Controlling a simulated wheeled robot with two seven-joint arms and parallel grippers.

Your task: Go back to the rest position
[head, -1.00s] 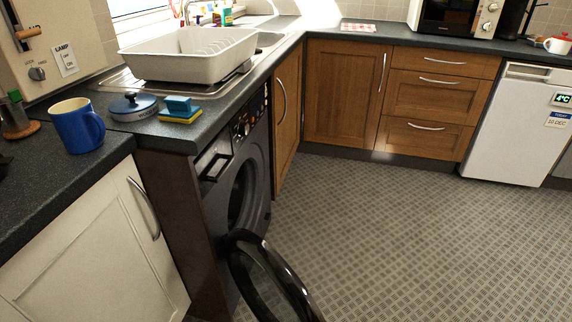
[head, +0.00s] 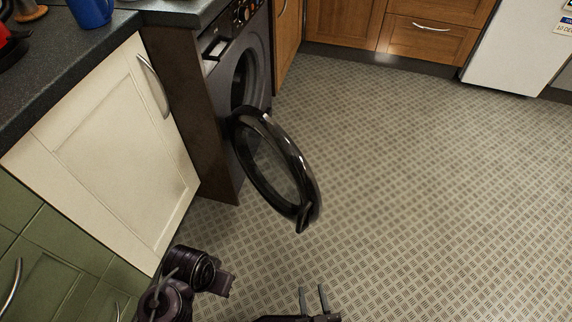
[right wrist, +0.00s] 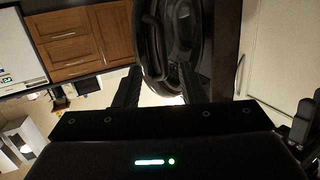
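My right gripper (head: 313,299) shows at the bottom middle of the head view, over the floor. Its two fingers stand apart with nothing between them, so it is open and empty. The fingers also show in the right wrist view (right wrist: 158,80), with the open washing machine door (right wrist: 150,40) beyond them. In the head view, this door (head: 301,160) is above and apart from my right gripper. Dark joints of my left arm show at the lower left; its fingers cannot be made out.
The washing machine (head: 228,75) stands open, its round door swung out over the floor. A cream cupboard (head: 110,150) and green cupboards (head: 55,255) line the left. A blue mug (head: 92,10) stands on the dark worktop (head: 45,85). The patterned floor (head: 430,190) to the right is clear.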

